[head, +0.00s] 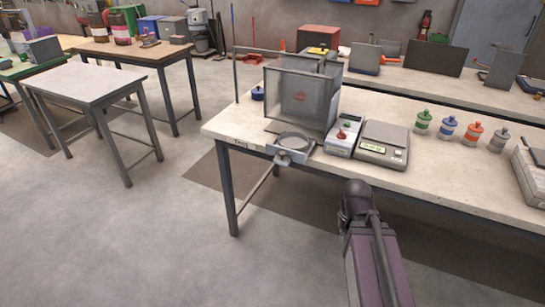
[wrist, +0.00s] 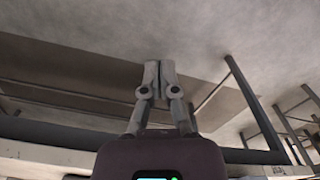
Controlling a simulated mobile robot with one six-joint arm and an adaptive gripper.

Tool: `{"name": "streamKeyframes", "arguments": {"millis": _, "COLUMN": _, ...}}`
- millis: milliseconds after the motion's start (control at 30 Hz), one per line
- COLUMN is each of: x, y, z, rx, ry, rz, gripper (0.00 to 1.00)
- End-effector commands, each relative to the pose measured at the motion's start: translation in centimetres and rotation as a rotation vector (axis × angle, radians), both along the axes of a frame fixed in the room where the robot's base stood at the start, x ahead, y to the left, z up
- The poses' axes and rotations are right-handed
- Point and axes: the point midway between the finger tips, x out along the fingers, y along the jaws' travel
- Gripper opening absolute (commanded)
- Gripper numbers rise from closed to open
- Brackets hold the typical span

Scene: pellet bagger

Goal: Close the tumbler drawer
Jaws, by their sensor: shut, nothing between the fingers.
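The drawer stands open. My gripper (wrist: 153,75) is in the wrist view, its fingers together and empty, with floor behind them. The drawer is not seen in the wrist view. In the head view my arm is right of the drawer, in front of the bench; I cannot make out the fingertips there.
A small device with a red knob (head: 343,137) and a scale (head: 382,145) stand right of the tumbler. Several small coloured-label jars (head: 448,128) stand further right. A bench leg (head: 228,190) is below the left end. The floor left of the bench (head: 130,235) is clear.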

Motion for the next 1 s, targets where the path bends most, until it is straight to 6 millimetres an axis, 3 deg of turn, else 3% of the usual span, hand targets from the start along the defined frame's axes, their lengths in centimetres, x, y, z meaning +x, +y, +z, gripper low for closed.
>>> {"name": "streamKeyframes", "arguments": {"millis": 567, "x": 0.7, "y": 0.3, "z": -0.5, "rx": -0.048, "ry": -0.007, "rz": 0.072, "gripper": 0.0}}
{"name": "streamKeyframes", "arguments": {"millis": 767, "x": 2.7, "y": 1.3, "z": -1.4, "rx": -0.186, "ry": -0.019, "rz": 0.27, "gripper": 0.0}}
{"name": "streamKeyframes", "arguments": {"millis": 1000, "x": 6.5, "y": 3.9, "z": -1.8, "rx": -0.459, "ry": -0.014, "rz": 0.659, "gripper": 0.0}}
